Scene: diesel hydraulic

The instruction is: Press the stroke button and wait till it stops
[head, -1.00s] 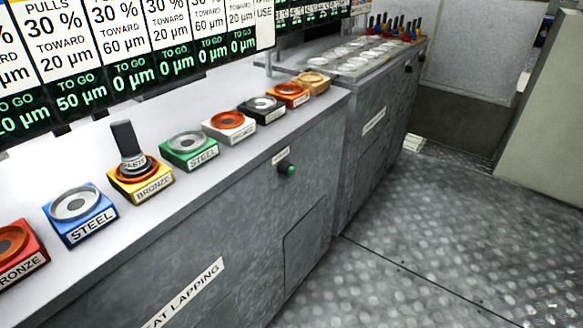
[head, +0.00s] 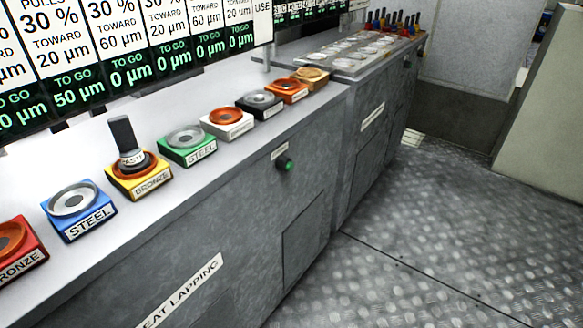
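A green round button (head: 285,163) in a dark housing sticks out of the front face of the grey lapping bench (head: 230,215). A small label (head: 279,153) sits just above it, too small to read. A second dark button (head: 407,64) shows on the farther bench's front. I cannot tell which of them is the stroke button. A dark lapping tool (head: 124,136) stands on the yellow BRONZE block (head: 138,181). Neither of my grippers is in view.
Several coloured seat blocks, such as the blue STEEL one (head: 78,212), line the bench top. A display board (head: 130,50) above reads 50 µm to go at one column and 0 µm at several others. The tread-plate floor (head: 440,230) at right is clear.

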